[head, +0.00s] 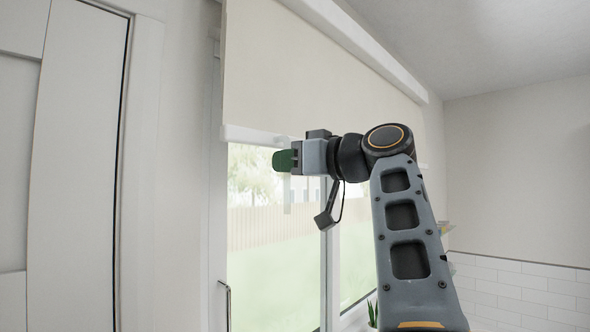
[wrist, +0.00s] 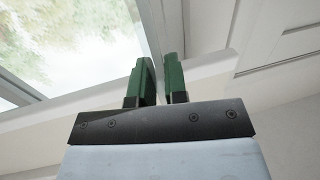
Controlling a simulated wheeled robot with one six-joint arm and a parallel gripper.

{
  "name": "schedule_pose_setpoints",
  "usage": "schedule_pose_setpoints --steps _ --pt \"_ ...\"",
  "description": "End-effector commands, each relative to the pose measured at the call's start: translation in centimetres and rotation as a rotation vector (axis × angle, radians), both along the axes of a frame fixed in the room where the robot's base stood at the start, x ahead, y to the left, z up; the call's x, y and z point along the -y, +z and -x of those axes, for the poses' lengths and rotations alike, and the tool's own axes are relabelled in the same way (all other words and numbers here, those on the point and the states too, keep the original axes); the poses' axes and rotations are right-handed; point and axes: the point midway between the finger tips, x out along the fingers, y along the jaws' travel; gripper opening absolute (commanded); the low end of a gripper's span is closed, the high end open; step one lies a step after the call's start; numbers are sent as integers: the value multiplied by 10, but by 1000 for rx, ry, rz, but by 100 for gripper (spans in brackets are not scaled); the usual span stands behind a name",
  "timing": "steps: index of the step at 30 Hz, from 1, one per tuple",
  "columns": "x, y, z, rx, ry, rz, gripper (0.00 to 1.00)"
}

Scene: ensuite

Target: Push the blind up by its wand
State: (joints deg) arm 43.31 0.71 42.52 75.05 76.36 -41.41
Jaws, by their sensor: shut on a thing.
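The blind (head: 310,80) is a cream sheet hanging over the upper part of the window in the head view. Its pale bottom rail (head: 248,134) crosses the glass just above my gripper (head: 284,160). A faint pale strip (head: 287,195), which looks like the wand, hangs below the green fingers against the glass. My gripper is shut on the wand, level with a spot just under the rail. In the wrist view the green fingers (wrist: 161,80) stand close together with a narrow gap; the wand between them is hard to make out.
The window (head: 265,230) has clear glass below the blind, with a fence outside. A white panelled door (head: 75,160) stands at the left. A thin metal handle (head: 226,305) shows low at the left. A green plant (head: 372,313) is partly hidden behind my arm.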

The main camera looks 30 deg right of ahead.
Motion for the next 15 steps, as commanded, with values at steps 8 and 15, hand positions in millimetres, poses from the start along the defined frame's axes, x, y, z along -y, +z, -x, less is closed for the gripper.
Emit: schedule_pose_setpoints --steps 8,15 --pt "-3 2 -1 0 6 -1 0" --pt "-3 1 -1 1 6 0 25"
